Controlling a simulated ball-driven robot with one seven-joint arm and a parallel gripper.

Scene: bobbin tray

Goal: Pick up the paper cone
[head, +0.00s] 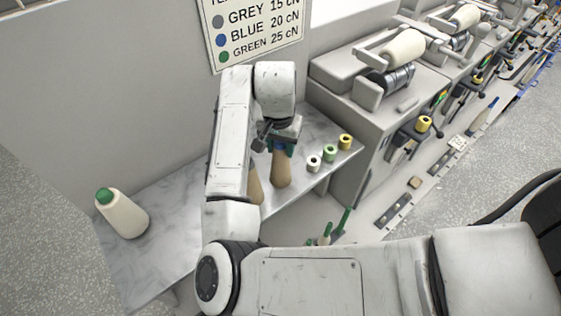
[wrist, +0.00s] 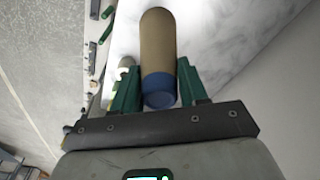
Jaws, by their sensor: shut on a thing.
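The brown paper cone (head: 281,172) with a blue tip is below my gripper (head: 279,145) in the head view. In the wrist view the cone (wrist: 158,45) points its blue end (wrist: 159,92) towards me, between the green fingers of my gripper (wrist: 157,85). My gripper is shut on the cone near its blue tip. I cannot tell whether its base touches the marble table (head: 180,235). A second brown cone (head: 256,188) is partly hidden behind my arm.
A cream cone with a green top (head: 122,214) stands at the table's left. Small bobbins, white (head: 314,163), green (head: 330,152) and yellow (head: 345,141), stand near the right edge. A winding machine (head: 375,120) is beyond that edge. A wall sign (head: 254,30) hangs behind.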

